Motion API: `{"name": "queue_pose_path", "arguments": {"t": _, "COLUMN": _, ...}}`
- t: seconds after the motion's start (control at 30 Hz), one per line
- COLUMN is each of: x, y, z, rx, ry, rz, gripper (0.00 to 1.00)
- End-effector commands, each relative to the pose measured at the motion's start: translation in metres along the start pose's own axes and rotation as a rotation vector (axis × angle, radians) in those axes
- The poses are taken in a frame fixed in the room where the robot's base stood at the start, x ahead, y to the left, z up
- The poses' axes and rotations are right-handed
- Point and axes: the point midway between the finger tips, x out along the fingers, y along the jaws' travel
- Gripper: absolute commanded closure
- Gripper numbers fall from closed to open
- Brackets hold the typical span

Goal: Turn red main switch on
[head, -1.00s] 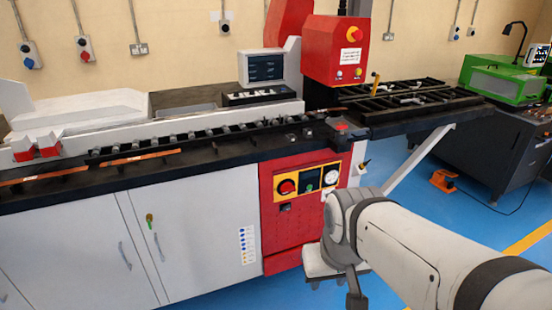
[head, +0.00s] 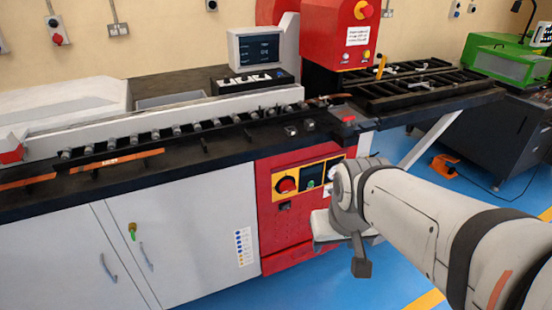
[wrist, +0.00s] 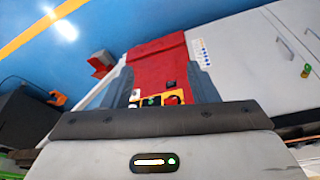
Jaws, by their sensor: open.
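The red main switch (head: 286,185) is a round red knob on a yellow plate, on the red front panel of the bender's cabinet. It also shows in the wrist view (wrist: 172,99), where the machine appears upside down. My gripper (wrist: 160,72) is open, with its two dark fingers spread apart and the red panel seen between them. It is empty and apart from the switch. In the head view, the gripper's pale body hangs below my wrist, right of the switch; its fingertips cannot be made out there.
A green indicator (head: 310,180) sits right beside the switch. A red emergency stop (head: 348,119) is on the bench top. Another red-and-yellow knob (head: 362,10) is on the upper red housing. An orange pedal (head: 444,165) lies on the blue floor at right. Floor before the cabinet is clear.

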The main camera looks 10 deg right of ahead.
Motion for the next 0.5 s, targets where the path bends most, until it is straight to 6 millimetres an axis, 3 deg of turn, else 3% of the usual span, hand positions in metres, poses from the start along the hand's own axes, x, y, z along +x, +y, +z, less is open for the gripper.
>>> {"name": "queue_pose_path", "arguments": {"t": 0.03, "x": 0.027, "y": 0.006, "z": -0.012, "rx": 0.006, "ry": 0.036, "rz": 0.015, "gripper": 0.42}}
{"name": "queue_pose_path", "arguments": {"t": 0.17, "x": 0.085, "y": 0.021, "z": -0.069, "rx": 0.009, "ry": 0.203, "rz": 0.057, "gripper": 0.32}}
{"name": "queue_pose_path", "arguments": {"t": 0.33, "x": 0.166, "y": 0.036, "z": -0.155, "rx": -0.016, "ry": 0.470, "rz": 0.080, "gripper": 0.18}}
{"name": "queue_pose_path", "arguments": {"t": 0.5, "x": 0.244, "y": 0.037, "z": -0.226, "rx": -0.065, "ry": 0.730, "rz": 0.031, "gripper": 0.16}}
